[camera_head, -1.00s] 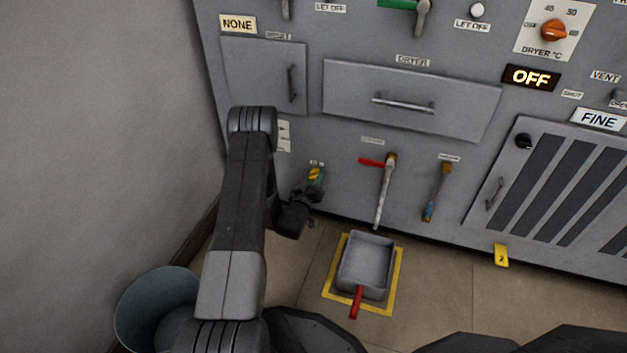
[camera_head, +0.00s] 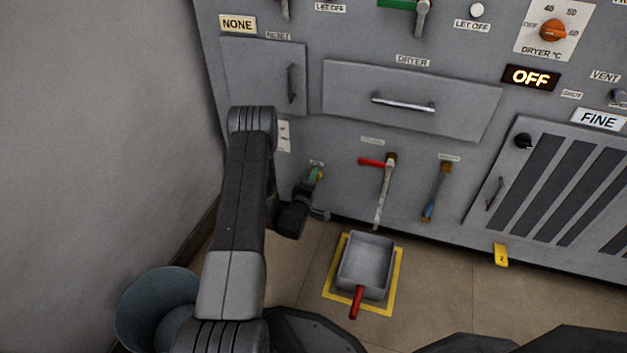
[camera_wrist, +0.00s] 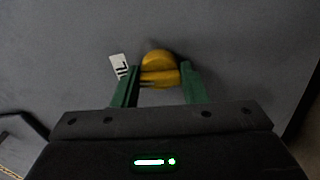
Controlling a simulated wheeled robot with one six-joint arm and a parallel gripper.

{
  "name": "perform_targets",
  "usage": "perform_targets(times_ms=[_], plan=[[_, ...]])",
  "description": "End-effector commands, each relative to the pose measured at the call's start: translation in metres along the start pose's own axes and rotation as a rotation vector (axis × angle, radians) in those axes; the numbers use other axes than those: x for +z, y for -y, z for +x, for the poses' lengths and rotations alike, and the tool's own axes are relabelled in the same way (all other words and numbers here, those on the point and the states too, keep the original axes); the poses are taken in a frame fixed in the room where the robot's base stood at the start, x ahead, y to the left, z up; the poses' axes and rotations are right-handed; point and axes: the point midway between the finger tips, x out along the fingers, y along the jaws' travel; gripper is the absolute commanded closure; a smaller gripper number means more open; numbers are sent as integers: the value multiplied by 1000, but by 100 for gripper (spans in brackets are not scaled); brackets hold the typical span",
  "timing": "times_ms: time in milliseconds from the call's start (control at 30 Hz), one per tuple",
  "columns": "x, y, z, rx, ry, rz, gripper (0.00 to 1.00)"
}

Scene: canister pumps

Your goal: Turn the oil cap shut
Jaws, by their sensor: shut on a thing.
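The oil cap (camera_wrist: 158,66) is a round yellow cap with a raised bar, set on the grey panel in the wrist view. My gripper (camera_wrist: 160,82) has its two green fingers on either side of the cap, shut on it. In the head view my gripper (camera_head: 315,176) is at the lower left of the panel, and the cap is mostly hidden by the fingers. A small white label (camera_wrist: 118,66) with dark marks is just left of the cap.
A red-handled lever (camera_head: 372,162) and a blue-ended lever (camera_head: 437,192) are right of my gripper. A grey tray (camera_head: 366,262) with a red handle stands on a yellow-outlined floor square. A bucket (camera_head: 150,305) stands at lower left, near the wall (camera_head: 90,130).

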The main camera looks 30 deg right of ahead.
Motion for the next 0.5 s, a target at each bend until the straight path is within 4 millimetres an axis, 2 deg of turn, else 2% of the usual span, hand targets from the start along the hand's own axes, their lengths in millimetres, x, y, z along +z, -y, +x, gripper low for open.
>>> perform_targets(times_ms=[200,500], plan=[[1,2,-2,-6,2,-89,84],[1,2,-2,-6,2,-130,84]])
